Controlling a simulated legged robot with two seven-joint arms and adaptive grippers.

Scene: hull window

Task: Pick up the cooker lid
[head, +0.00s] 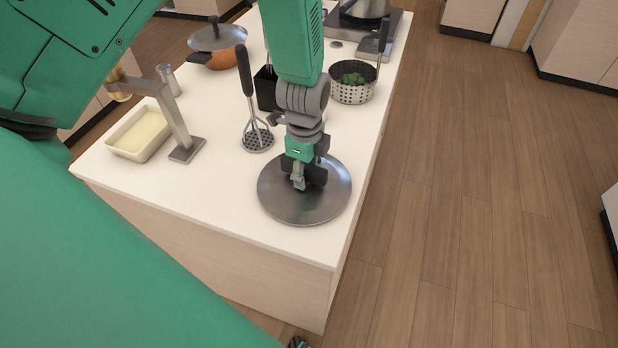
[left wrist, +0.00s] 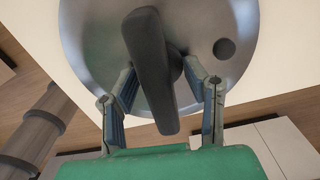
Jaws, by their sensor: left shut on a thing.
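The cooker lid (head: 325,207) is a wide round grey metal disc at the near right corner of the white counter. I cannot tell whether it rests on the counter or is slightly raised. My left gripper (head: 308,181) points down over its middle and is shut on its handle. In the left wrist view, the dark bar handle (left wrist: 151,70) lies between the two fingers, and the lid's metal top (left wrist: 95,40) with a dark round spot shows behind. My right gripper is not in view.
The wooden floor (head: 470,220) at right is clear.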

